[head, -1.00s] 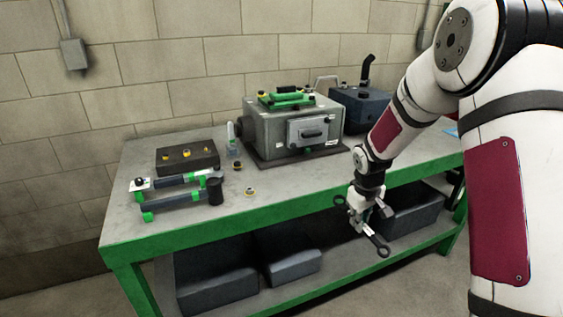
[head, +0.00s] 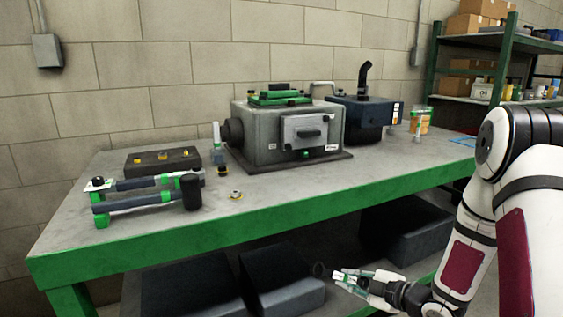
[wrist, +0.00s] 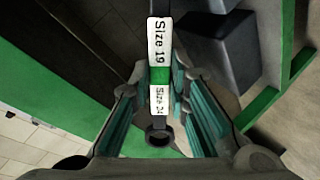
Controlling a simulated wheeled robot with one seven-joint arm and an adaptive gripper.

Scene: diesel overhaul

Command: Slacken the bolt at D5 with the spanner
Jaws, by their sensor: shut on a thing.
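My gripper (head: 356,281) is low in front of the bench, below its green front edge, pointing left in the head view. It is shut on a spanner (wrist: 160,75), which runs between the fingers in the wrist view. The spanner has a white label reading Size 19 and Size 24 with a green band between, and a dark ring end (wrist: 159,136). A grey engine housing (head: 262,130) with a front cover and a green top part stands on the bench. No D5 mark is readable, so I cannot tell which bolt it is.
The workbench (head: 240,210) also holds a dark block with yellow-topped pieces (head: 162,161), a black-headed mallet (head: 191,192), a loose brass-coloured part (head: 236,195) and a dark blue machine (head: 362,117). Dark bins (head: 285,290) lie beneath.

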